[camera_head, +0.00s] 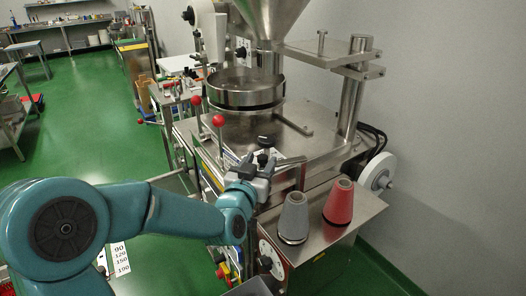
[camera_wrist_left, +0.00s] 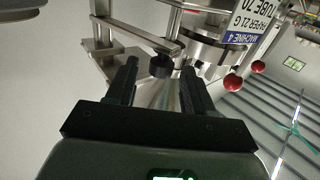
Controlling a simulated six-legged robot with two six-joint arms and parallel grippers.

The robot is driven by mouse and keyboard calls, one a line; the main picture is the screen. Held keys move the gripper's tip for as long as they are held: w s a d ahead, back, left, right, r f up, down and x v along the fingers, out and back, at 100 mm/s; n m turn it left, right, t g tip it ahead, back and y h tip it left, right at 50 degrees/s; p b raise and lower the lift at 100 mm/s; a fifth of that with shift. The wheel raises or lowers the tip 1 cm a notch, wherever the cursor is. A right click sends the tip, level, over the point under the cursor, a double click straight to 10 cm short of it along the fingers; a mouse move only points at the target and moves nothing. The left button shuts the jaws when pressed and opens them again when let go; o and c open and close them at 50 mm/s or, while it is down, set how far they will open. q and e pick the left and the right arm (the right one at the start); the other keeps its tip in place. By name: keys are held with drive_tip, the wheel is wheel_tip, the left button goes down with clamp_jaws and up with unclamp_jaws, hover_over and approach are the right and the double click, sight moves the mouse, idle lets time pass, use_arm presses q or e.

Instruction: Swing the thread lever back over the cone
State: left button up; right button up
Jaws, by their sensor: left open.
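The thread lever (camera_head: 290,161) looks like a metal bar at the machine's front edge, behind the grey cone (camera_head: 294,217) and the red cone (camera_head: 340,201). In the left wrist view the lever bar (camera_wrist_left: 139,34) ends near a black knob (camera_wrist_left: 160,67). My left gripper (camera_head: 256,163) is at the lever's knob end, left of and behind the grey cone. In the wrist view its open fingers (camera_wrist_left: 158,80) stand on either side of the knob, with gaps visible. Whether a finger touches the knob is unclear. The lever is not over either cone. My right gripper is out of view.
Both cones stand on a metal shelf (camera_head: 366,207). Two red-knobbed levers (camera_head: 218,120) rise left of my gripper. A round steel pan (camera_head: 246,88) sits under the hopper (camera_head: 268,18) behind. A white wheel (camera_head: 377,171) is at the right. Green floor (camera_head: 85,120) lies open at left.

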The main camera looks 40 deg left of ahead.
use_arm(q)
drive_tip(key=shift+x, duration=0.95)
drive_tip(key=shift+w+a, duration=0.1)
drive_tip(key=shift+w, duration=0.3)
drive_tip(key=shift+s, duration=0.1)
clamp_jaws()
drive_tip(key=shift+y, duration=0.3)
